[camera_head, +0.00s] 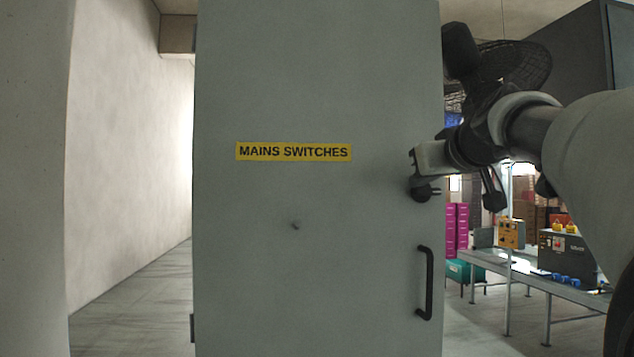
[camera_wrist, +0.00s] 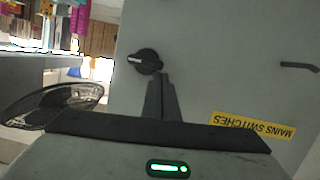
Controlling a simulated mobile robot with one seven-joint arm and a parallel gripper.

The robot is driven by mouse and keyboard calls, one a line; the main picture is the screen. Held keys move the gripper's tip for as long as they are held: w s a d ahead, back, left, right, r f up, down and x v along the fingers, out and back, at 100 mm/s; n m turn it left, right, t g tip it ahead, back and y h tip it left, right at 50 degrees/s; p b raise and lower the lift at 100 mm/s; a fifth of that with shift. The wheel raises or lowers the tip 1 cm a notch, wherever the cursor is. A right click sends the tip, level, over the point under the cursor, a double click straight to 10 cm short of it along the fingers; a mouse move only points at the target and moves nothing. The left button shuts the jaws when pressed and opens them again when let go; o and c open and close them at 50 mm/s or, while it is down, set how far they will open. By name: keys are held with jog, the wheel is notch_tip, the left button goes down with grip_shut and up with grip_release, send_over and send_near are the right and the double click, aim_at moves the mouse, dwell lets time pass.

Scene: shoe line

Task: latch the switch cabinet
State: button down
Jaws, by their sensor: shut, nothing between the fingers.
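The switch cabinet's grey door (camera_head: 320,80) stands upright and fills the middle of the head view, with a yellow MAINS SWITCHES label (camera_head: 294,152). A black bar handle (camera_head: 425,283) is low on its right side. A round black latch knob (camera_head: 421,193) sits above the handle near the right edge. My gripper (camera_head: 416,166) is at the knob, partly in front of it. In the wrist view my shut, empty fingers (camera_wrist: 160,78) end right beside the knob (camera_wrist: 147,61), which has a pale mark. I cannot tell whether they touch it. Whether the door is fully closed is unclear.
A metal workbench (camera_head: 545,290) with boxes and an orange-yellow unit (camera_head: 511,233) stands behind on the right. Pink crates (camera_head: 457,228) are beyond the door's right edge. A pale wall (camera_head: 130,160) and open floor (camera_head: 135,300) lie to the left.

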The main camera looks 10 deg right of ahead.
aim_at(416, 193)
jog(key=shift+a+f+n+b, duration=0.1)
jog(key=shift+f+n+b, duration=0.2)
jog(key=shift+b, duration=0.25)
jog(key=f+n+h+b, duration=0.1)
jog(key=n+b, duration=0.1)
jog(key=b, duration=0.1)
jog(key=a+f+n+h+b, duration=0.1)
jog(key=n+b, duration=0.1)
jog(key=b, duration=0.2)
jog(key=shift+f+n, duration=0.15)
jog(key=shift+n, duration=0.25)
jog(key=n+b, duration=0.1)
jog(key=b, duration=0.1)
jog(key=f+n+t+h+b, duration=0.1)
jog(key=n+b, duration=0.3)
jog(key=f+n+b, duration=0.1)
jog(key=shift+d+n+t+h, duration=0.35)
jog(key=shift+n+t+h, duration=0.05)
jog(key=shift+r, duration=0.1)
